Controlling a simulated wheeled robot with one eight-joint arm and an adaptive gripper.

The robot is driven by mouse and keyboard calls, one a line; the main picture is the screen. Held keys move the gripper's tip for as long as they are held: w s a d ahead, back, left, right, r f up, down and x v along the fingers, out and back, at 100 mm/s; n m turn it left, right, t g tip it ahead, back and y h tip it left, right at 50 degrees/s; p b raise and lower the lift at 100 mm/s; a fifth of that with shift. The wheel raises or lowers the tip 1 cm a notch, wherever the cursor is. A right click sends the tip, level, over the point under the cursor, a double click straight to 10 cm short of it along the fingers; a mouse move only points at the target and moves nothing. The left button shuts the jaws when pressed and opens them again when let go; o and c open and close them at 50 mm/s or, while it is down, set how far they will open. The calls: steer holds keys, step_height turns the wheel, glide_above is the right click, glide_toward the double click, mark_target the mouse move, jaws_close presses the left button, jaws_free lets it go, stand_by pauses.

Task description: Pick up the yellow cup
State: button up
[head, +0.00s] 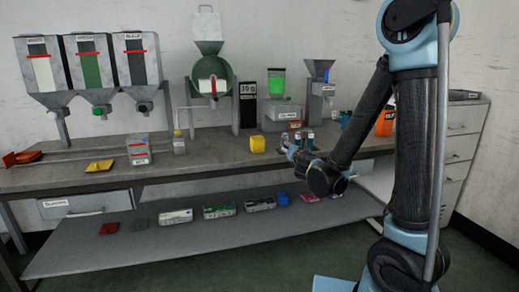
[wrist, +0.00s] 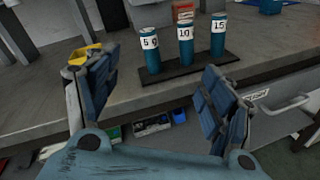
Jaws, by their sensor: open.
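The yellow cup (head: 257,144) stands on the workbench near its front edge in the head view. In the wrist view a yellow thing (wrist: 84,55), likely the cup, shows at the left, partly hidden behind my left finger. My gripper (wrist: 163,82) is open and empty, its two fingers wide apart, with the bench edge seen between them. In the head view my gripper (head: 293,152) is just right of the cup, at the bench's front edge, apart from it.
Blue cylinders (wrist: 186,45) marked with numbers stand on a dark base beyond my fingers. The workbench (head: 215,147) has a shelf (head: 150,248) below with several small trays. Hoppers (head: 90,70) and a green-funnel machine (head: 209,75) stand behind.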

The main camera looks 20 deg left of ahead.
steer(key=s+a+f+n+g+y, duration=0.15)
steer(key=s+a+n+y, duration=0.25)
steer(key=a+n, duration=0.45)
steer(key=m, duration=0.1)
glide_toward(256, 138)
steer(key=shift+t, duration=0.25)
steer(key=x, duration=0.7)
steer(key=shift+w+a+f, duration=0.1)
steer(key=shift+w, duration=0.15)
steer(key=shift+c, duration=0.2)
steer(key=c, duration=1.1)
